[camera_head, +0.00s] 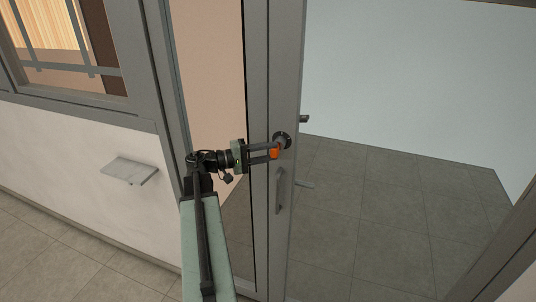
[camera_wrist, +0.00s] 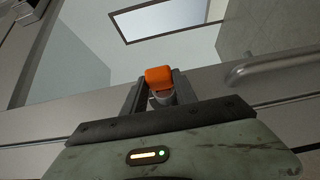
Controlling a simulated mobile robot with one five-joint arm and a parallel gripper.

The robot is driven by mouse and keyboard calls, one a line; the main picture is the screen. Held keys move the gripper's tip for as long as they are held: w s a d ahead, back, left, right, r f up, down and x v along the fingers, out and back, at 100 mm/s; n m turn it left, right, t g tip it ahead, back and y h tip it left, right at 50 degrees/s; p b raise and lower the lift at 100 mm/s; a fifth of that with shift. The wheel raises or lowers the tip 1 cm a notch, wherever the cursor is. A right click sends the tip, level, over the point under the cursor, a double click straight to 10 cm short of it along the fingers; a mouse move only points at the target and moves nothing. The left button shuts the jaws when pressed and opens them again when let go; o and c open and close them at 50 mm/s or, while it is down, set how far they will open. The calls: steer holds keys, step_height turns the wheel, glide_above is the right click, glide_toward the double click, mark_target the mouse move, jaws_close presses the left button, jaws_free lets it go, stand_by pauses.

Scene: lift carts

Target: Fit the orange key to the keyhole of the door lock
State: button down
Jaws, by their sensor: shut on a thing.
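The orange key (camera_head: 273,153) is held between the fingers of my gripper (camera_head: 268,152), in front of the door. The door lock (camera_head: 283,140) is a dark round fitting on the grey door frame, just above and right of the key. The key looks close to the lock or touching it; I cannot tell whether it is in the keyhole, which is hidden. In the wrist view the key's orange head (camera_wrist: 158,77) shows between the fingertips, with a grey round part below it.
A vertical door handle (camera_head: 280,190) is just below the lock; it also shows in the wrist view (camera_wrist: 270,68). A small grey shelf (camera_head: 130,170) is on the wall at left. Glass panes flank the door's grey upright.

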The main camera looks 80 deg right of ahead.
steer(key=shift+s+d, duration=0.1)
steer(key=shift+d, duration=0.7)
steer(key=c, duration=0.9)
jaws_free()
steer(key=shift+a, duration=0.1)
steer(key=v, duration=0.7)
steer(key=shift+w, duration=0.4)
steer(key=shift+a, duration=0.15)
